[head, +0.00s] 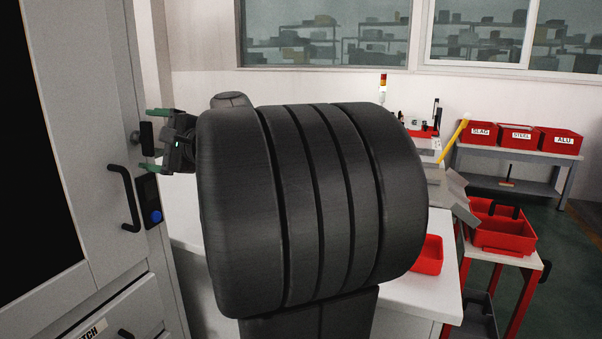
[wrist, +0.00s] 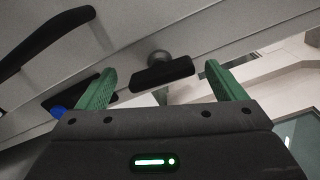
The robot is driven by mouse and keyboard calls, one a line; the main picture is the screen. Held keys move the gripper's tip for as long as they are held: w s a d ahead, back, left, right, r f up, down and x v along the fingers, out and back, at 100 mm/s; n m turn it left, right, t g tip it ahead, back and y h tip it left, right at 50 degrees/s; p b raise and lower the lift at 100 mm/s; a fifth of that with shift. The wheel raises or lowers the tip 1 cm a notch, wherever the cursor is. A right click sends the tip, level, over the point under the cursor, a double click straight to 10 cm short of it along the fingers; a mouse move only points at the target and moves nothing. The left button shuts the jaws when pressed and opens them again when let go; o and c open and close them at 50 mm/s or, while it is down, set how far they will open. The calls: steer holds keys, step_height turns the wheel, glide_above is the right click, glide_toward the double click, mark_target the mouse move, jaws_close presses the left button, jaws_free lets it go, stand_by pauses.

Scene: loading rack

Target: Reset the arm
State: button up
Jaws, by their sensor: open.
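My gripper (head: 133,140) is at the left in the head view, beside the front of a grey cabinet (head: 85,60). Its two green fingers are spread apart, with nothing gripped. In the wrist view the open fingers (wrist: 160,68) point at the cabinet front. A black bar-shaped knob (wrist: 162,76) on a round grey stem shows in the gap between them; I cannot tell how far it is from the fingers. The knob (head: 147,132) also shows in the head view. My own large dark arm link fills the middle of the head view and hides much behind it.
The cabinet has a black handle (head: 128,205) and a panel with a blue button (head: 156,217) just below my gripper. A white table (head: 405,295) bears a red bin (head: 428,255). A red tote (head: 503,235) stands on a cart; labelled red bins (head: 515,138) stand further back.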

steer(key=m+p, duration=0.2)
steer(key=p, duration=0.1)
steer(key=m+p, duration=0.2)
steer(key=p, duration=0.1)
steer(key=m+p, duration=0.3)
steer(key=shift+w+r, duration=0.1)
steer(key=shift+r, duration=0.25)
steer(key=m+p, duration=0.3)
steer(key=p, duration=0.2)
steer(key=shift+d+m, duration=0.1)
steer(key=shift+m, duration=0.3)
steer(key=shift+w+f+m+p, duration=0.1)
steer(key=shift+f+m+p, duration=0.05)
steer(key=shift+m+p, duration=0.6)
steer(key=shift+d, duration=0.1)
